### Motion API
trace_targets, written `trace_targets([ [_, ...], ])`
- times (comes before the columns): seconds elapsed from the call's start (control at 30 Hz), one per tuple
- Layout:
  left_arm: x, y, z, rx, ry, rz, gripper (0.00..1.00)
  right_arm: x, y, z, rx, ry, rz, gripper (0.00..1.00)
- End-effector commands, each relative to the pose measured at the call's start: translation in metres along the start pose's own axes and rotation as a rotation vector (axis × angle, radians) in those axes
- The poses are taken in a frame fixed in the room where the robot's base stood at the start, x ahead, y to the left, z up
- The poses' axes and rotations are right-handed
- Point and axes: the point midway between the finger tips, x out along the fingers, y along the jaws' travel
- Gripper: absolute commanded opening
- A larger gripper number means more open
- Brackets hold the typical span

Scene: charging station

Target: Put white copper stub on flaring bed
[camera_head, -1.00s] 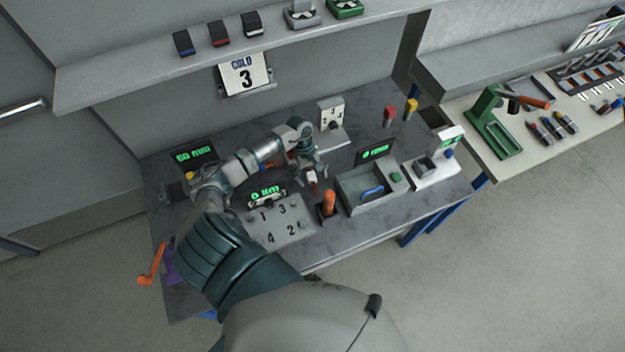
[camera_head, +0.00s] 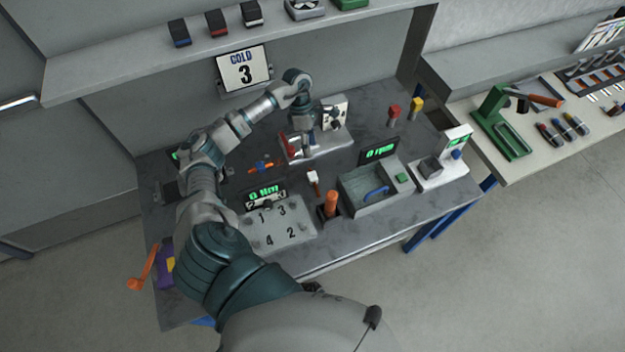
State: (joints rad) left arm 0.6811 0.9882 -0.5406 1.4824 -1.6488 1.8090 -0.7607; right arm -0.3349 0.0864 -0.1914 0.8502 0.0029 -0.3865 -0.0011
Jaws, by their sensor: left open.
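A small stub with a white top and copper-brown lower part (camera_head: 313,180) stands upright on the grey bench, left of the orange-handled tool (camera_head: 331,203). My left gripper (camera_head: 304,147) is open, apart from the stub, above and behind it. It is in front of a white dial panel on a grey base (camera_head: 330,150) and partly hides that device. I cannot tell for certain which fixture is the flaring bed. My right gripper is not in view.
Red (camera_head: 394,114) and yellow (camera_head: 416,106) pieces stand at the back right. A grey basin with a blue handle (camera_head: 356,203) is right of the stub. A numbered plate (camera_head: 277,224) lies at the front. A shelf (camera_head: 130,65) overhangs the back.

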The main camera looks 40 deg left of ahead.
Motion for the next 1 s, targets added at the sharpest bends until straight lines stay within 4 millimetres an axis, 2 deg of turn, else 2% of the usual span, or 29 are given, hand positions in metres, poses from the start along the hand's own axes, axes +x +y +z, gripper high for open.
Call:
trace_targets([
  [0.03,0.000,0.005,0.001,-0.154,0.002,0.002,0.62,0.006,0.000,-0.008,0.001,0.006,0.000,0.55],
  [0.3,-0.020,0.017,0.003,-1.079,0.025,0.003,0.62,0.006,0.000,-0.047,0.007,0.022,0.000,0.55],
  [0.4,-0.027,0.019,0.003,-1.406,0.034,0.009,0.62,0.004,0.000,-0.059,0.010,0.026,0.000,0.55],
  [0.53,-0.035,0.022,0.003,-1.749,0.043,0.019,0.62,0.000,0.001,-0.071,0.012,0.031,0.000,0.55],
  [0.63,-0.039,0.022,0.003,-1.925,0.046,0.023,0.62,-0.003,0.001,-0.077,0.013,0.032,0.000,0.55],
  [0.77,-0.041,0.022,0.002,-2.035,0.049,0.027,0.62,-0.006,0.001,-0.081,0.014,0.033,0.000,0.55],
  [0.87,-0.029,0.021,0.001,-2.054,0.054,0.029,0.62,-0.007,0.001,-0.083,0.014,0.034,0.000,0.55],
  [1.0,0.002,0.020,-0.001,-2.052,0.056,0.028,0.62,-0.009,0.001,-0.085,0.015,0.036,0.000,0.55],
])
